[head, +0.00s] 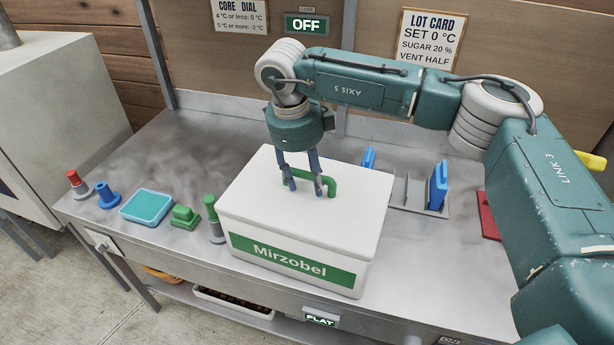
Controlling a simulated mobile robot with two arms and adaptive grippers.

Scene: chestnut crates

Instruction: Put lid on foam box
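The white foam box (235,249) stands on the metal bench with a green "Mirzobel" label on its front. The white lid (245,200) lies on top of it, and its edges look in line with the box walls. A green handle (331,184) rises from the lid's middle. My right gripper (305,188) points down over the lid, its fingers apart and their tips at the handle. The handle is partly hidden behind the fingers, and contact cannot be made out. My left gripper is not in view.
Left of the box stand a red-grey piece (77,184), a blue piece (108,196), a teal tray (147,206), a green block (185,217) and a green-topped piece (213,222). Right is a rack with blue plates (438,186) and a red item (488,229). The back-left bench is clear.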

